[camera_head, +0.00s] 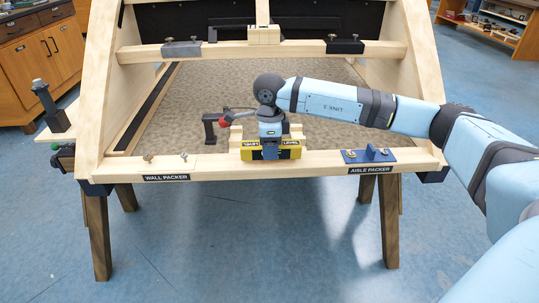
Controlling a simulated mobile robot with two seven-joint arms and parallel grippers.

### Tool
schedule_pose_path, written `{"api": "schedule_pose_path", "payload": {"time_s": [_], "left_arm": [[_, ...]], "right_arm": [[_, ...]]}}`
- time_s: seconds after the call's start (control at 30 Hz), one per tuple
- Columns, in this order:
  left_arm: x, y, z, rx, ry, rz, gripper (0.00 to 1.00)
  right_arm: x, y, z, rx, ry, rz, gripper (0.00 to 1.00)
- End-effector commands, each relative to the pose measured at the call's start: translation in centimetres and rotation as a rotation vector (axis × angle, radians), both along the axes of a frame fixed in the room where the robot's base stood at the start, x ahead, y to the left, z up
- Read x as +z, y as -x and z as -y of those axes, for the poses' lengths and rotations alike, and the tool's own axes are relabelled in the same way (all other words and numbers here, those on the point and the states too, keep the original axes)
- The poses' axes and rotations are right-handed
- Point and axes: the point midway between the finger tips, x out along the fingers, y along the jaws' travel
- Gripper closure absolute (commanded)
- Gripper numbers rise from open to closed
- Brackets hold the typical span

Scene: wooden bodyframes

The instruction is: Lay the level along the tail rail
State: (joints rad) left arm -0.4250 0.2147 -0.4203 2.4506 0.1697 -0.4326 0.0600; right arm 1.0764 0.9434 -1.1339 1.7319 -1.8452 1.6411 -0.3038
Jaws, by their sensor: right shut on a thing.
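A yellow and black level (289,151) is at the middle of the front wooden rail (222,168), its length running along the rail. My right gripper (270,152) points down and is shut on the level's middle, hiding part of it. I cannot tell whether the level's underside touches the rail. The rail has a "WALL PACKER" label near its left end and an "AISLE PACKER" label near its right end. My left gripper is not in view.
Small knobs (148,157) stand at left. A crossbar (210,51) with clamps spans the frame farther back.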

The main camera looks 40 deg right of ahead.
Motion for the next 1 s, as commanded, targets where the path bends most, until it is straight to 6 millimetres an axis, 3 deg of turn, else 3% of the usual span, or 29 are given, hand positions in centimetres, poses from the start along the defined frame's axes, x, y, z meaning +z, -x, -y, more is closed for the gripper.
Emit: {"api": "schedule_pose_path", "payload": {"time_s": [0.1,0.53,0.57,0.63,1.0], "left_arm": [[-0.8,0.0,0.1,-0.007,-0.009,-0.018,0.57],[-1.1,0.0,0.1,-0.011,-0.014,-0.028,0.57],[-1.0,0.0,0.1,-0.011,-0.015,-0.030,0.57],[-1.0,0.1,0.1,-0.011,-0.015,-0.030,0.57],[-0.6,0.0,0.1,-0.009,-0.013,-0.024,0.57]], "right_arm": [[-1.4,-0.1,0.0,0.000,-0.001,0.003,0.89],[-1.9,0.0,0.0,0.001,-0.001,0.002,0.89],[-1.9,0.0,0.0,0.001,0.000,0.001,0.49],[-1.9,0.0,0.0,0.001,0.000,0.001,0.33],[-1.2,0.0,0.0,0.001,-0.001,0.003,0.30]]}}
